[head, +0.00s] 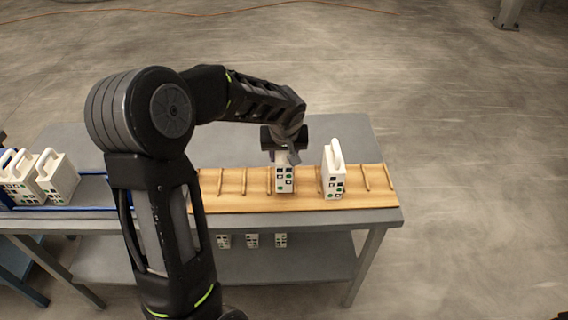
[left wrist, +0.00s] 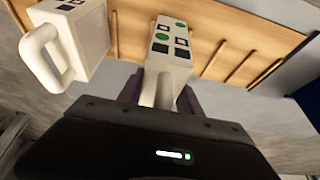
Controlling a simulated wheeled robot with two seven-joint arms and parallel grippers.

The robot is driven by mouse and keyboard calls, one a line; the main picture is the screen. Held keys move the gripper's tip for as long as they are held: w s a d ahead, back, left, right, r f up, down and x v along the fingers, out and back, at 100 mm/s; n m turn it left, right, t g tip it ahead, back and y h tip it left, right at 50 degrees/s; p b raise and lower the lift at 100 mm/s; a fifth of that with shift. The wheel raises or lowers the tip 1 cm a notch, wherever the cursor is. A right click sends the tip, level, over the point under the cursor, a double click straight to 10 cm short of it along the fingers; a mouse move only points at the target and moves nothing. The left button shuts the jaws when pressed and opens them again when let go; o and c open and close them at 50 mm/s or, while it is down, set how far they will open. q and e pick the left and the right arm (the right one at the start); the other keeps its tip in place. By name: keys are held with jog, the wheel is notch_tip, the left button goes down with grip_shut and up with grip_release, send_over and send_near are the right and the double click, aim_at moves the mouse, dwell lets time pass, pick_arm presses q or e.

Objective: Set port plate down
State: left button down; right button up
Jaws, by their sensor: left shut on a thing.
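A second white plate (head: 333,182) with a loop handle stands on the rack just to the right, apart from the held one. It also shows in the left wrist view (left wrist: 82,40). My right gripper is not in view.
The rack lies along the front of a grey table (head: 340,135). A blue-edged tray (head: 90,207) at the left holds several white plates (head: 58,178). More white pieces (head: 252,240) are on the lower shelf (head: 300,265). Rack places at the far right and left of the held plate are empty.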

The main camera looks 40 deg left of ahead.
pick_arm(q)
notch_tip(320, 180, down, 4)
jog(key=shift+r, duration=0.25)
jog(key=shift+f, duration=0.3)
jog(key=c, duration=0.8)
grip_release()
jog(key=shift+r, duration=0.1)
jog(key=shift+r, duration=0.1)
